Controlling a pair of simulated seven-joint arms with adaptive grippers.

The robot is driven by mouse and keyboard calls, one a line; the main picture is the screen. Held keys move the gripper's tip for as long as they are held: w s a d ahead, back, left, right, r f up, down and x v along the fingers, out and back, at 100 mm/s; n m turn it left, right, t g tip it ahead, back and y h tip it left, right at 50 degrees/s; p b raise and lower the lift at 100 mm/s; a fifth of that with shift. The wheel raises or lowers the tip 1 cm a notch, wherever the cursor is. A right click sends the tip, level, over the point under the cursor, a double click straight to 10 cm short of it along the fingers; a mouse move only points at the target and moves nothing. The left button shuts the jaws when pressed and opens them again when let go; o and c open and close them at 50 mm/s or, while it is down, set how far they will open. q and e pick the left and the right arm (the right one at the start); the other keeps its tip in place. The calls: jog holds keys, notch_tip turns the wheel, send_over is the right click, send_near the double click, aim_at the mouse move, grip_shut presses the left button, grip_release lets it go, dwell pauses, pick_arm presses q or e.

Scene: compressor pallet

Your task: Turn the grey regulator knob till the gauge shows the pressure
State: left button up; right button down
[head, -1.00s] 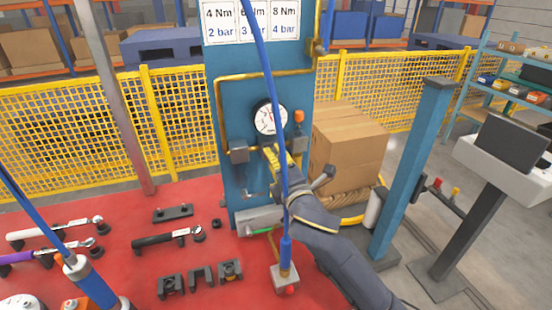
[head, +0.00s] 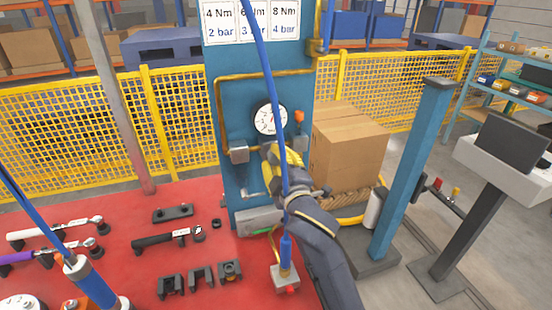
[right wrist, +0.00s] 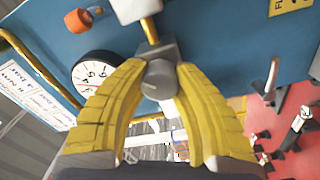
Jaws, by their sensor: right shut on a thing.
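The white round gauge (head: 270,118) sits on the blue panel (head: 240,105); its needle is too small to read surely. It also shows in the right wrist view (right wrist: 97,73), partly behind a finger. The grey regulator knob (right wrist: 160,80) is between the yellow fingers of my right gripper (right wrist: 160,72), which is shut on it. In the head view my right gripper (head: 274,158) is at the panel just below the gauge and hides the knob. My left gripper is in neither view.
A pressure chart (head: 250,22) is above the gauge. A blue hose (head: 272,80) hangs in front of the panel and my right arm. Wrenches (head: 165,238) and black holders (head: 200,277) lie on the red table (head: 125,215). A cardboard box (head: 348,145) stands right of the panel.

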jog(key=shift+a, duration=0.3)
jog(key=c, duration=1.1)
grip_release()
jog(key=shift+o, duration=1)
jog(key=shift+d, duration=0.1)
jog(key=v, duration=0.7)
jog(key=shift+s, duration=0.25)
jog(key=shift+o, duration=0.2)
jog(key=shift+d, duration=0.1)
